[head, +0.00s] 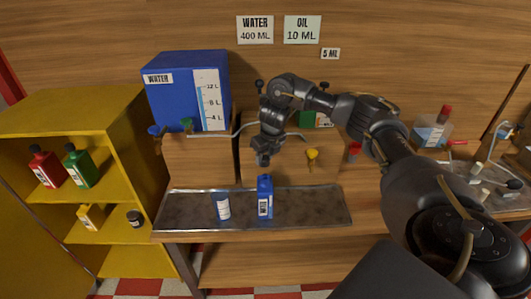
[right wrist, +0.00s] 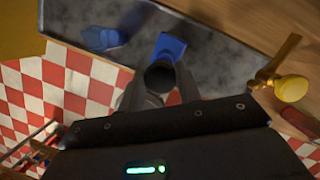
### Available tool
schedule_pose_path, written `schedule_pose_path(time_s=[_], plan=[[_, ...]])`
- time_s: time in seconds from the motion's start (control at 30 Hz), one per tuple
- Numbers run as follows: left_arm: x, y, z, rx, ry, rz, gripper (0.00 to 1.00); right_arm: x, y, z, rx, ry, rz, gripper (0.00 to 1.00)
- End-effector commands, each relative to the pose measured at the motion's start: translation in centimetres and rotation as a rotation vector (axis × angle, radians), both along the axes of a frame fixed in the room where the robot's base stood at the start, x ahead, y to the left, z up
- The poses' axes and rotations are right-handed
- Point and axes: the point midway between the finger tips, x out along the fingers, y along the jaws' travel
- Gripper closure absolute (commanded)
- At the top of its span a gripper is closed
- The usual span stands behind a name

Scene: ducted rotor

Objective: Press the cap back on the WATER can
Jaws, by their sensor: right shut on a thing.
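A blue can (head: 265,205) with a white label stands upright on the metal tray (head: 335,205). The label is too small to read surely. My right gripper (head: 263,158) points down just above this can's neck. In the right wrist view it is shut on a dark round cap (right wrist: 159,77). The can's blue top (right wrist: 169,46) shows just beyond the cap there; whether they touch I cannot tell. My left gripper is in neither view.
A blue and white container (head: 222,206) stands left of the can. A big blue WATER tank (head: 187,72) with a tap is behind left. A yellow shelf (head: 110,120) holds bottles. The tray's right part is clear.

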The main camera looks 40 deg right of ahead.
Motion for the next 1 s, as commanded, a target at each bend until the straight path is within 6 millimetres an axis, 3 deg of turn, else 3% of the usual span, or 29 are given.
schedule_pose_path(time_s=[0.47,1.0], plan=[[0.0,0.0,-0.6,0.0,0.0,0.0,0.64,0.0,-0.5,-0.7,0.0,0.0,0.041,0.87],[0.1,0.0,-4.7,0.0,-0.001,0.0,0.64,-0.1,-0.5,-5.4,0.0,0.002,0.041,0.87]])
